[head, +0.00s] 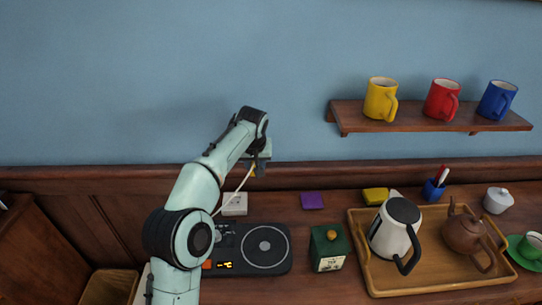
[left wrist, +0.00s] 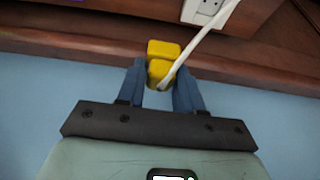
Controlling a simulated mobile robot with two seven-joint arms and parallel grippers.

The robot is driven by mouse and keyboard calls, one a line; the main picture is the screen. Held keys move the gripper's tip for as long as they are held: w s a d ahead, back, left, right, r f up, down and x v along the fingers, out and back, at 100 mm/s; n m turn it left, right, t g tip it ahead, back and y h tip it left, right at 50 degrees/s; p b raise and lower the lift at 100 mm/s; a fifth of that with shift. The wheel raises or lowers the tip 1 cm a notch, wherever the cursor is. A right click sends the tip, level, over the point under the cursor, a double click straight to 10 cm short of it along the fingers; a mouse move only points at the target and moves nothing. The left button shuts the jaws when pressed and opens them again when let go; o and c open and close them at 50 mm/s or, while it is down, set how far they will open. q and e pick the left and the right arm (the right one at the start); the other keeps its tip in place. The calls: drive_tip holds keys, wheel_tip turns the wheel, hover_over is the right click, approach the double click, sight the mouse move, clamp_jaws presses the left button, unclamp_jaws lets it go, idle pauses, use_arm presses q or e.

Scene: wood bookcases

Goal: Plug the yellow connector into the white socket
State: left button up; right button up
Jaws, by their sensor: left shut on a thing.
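My left gripper (head: 257,168) is raised in front of the wall ledge. In the left wrist view its dark fingers (left wrist: 160,86) are shut on the yellow connector (left wrist: 160,62). A small part of the connector (head: 253,171) shows in the head view. A white cable (head: 234,190) runs from the connector down behind my left arm. The white socket (head: 235,204) lies on the counter, below and left of the gripper. Its holed face also shows at the top edge of the left wrist view (left wrist: 204,11), partly cut off and apart from the connector. My right gripper is not in view.
A black turntable-like device (head: 264,249) sits in front of the socket. A purple block (head: 312,200) and green tin (head: 330,250) stand to the right. A wooden tray (head: 434,281) holds a kettle and teapot. A shelf (head: 350,116) with three mugs is above.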

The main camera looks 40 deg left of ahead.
use_arm(q)
drive_tip(key=s+a+f+b, duration=0.1)
drive_tip(key=s+a+f, duration=0.4)
drive_tip(key=f, duration=0.1)
drive_tip(key=shift+s+a, duration=0.15)
drive_tip(key=shift+s, duration=0.05)
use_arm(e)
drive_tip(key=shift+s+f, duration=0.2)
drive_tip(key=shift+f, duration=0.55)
use_arm(q)
drive_tip(key=shift+f, duration=0.15)
drive_tip(key=shift+f+b, duration=2.65)
drive_tip(key=shift+f, duration=0.2)
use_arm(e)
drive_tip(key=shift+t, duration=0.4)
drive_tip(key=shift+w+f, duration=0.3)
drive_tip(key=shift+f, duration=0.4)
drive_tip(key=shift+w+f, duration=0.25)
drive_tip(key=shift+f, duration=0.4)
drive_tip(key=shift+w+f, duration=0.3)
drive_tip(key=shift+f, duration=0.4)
use_arm(q)
drive_tip(key=shift+p, duration=0.5)
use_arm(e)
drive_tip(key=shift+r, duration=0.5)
use_arm(q)
drive_tip(key=shift+f+b, duration=0.5)
drive_tip(key=shift+f, duration=0.15)
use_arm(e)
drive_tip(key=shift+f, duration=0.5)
